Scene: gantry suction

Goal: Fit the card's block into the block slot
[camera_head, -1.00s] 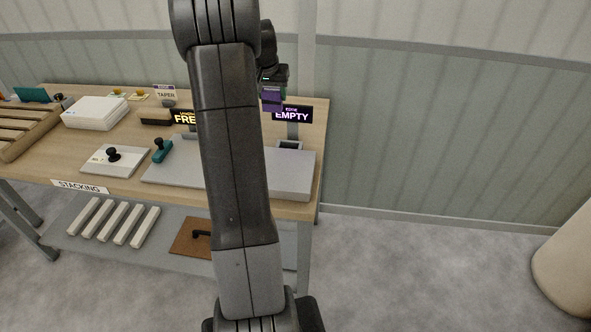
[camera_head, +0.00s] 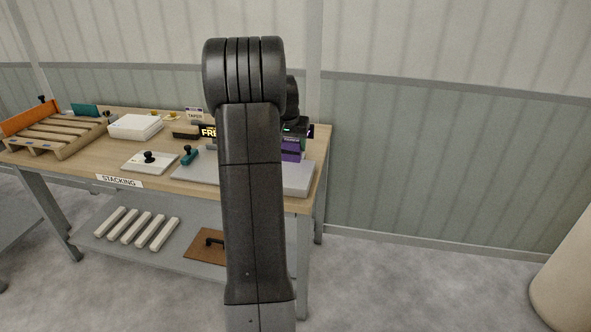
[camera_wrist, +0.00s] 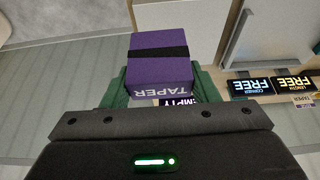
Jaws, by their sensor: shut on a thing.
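My gripper (camera_head: 293,138) is shut on a purple block (camera_head: 291,153) with a black band. In the wrist view the block (camera_wrist: 160,72) shows white TAPER lettering, upside down, between the green fingers of my gripper (camera_wrist: 160,90). The block appears above the right end of the grey fixture (camera_head: 300,180); I cannot tell the gap. The block slot is hidden behind my gripper and block in the head view. A small card (camera_head: 194,114) reading TAPER stands at the back of the table.
My arm hides the fixture's middle. An EMPTY sign (camera_wrist: 180,102) shows partly behind the block. FREE signs (camera_wrist: 250,87) stand nearby. A white plate with a black knob (camera_head: 150,162), a teal handle (camera_head: 189,155), a white box (camera_head: 136,126) and a pallet (camera_head: 62,136) lie left.

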